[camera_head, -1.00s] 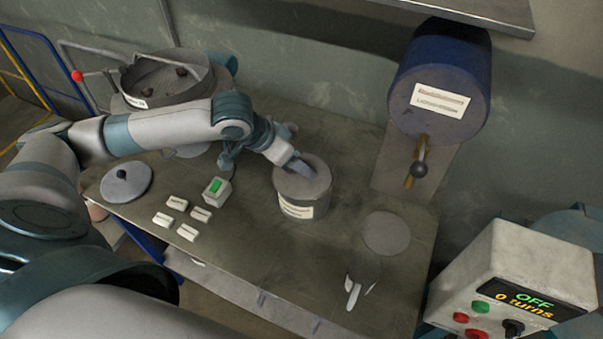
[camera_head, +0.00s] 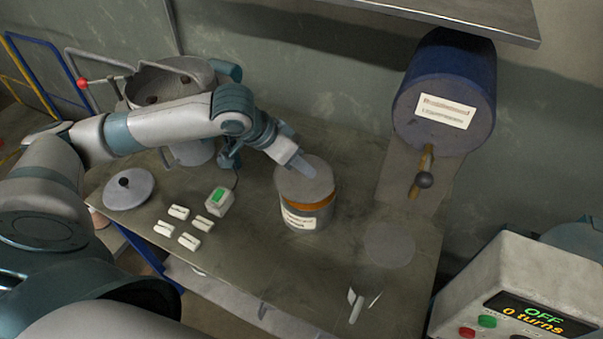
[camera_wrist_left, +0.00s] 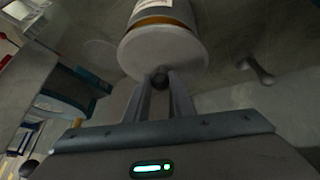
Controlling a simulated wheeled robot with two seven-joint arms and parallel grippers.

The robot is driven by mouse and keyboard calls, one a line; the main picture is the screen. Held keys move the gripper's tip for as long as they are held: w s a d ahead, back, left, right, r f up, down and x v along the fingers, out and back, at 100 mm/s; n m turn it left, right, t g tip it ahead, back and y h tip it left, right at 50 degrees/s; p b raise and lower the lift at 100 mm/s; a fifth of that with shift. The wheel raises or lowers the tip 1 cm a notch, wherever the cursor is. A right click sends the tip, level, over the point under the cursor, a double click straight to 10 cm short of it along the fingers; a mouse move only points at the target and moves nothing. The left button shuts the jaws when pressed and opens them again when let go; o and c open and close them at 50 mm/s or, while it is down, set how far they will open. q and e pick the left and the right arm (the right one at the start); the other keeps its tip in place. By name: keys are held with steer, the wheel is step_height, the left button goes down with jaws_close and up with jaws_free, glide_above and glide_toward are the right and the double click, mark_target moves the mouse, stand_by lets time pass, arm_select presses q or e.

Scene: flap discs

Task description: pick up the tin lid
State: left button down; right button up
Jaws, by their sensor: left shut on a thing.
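The round grey tin lid (camera_head: 303,186) is at the top of a grey labelled tin (camera_head: 299,221) near the middle of the table. My left gripper (camera_head: 304,168) is shut on the lid's dark knob, which shows between its fingers in the left wrist view (camera_wrist_left: 159,78). An orange-brown band (camera_head: 313,201) shows between lid and tin; it also shows in the left wrist view (camera_wrist_left: 163,20). I cannot tell whether the lid still touches the tin. My right gripper is not in view.
A knobbed disc (camera_head: 128,190), several white blocks (camera_head: 179,212) and a green-screened device (camera_head: 219,201) lie left. A large pan (camera_head: 165,88) stands behind my arm. A blue drum (camera_head: 445,90) and a control box (camera_head: 520,290) reading OFF are right. The table's front right holds a pale scoop-like thing (camera_head: 355,306).

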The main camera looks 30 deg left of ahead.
arm_select(q)
steer(key=d+r+b, duration=0.2)
steer(key=d+r, duration=0.6)
steer(key=d, duration=0.3)
steer(key=shift+w+d+b, duration=0.3)
steer(key=shift+w+d, duration=0.05)
steer(key=shift+w, duration=0.1)
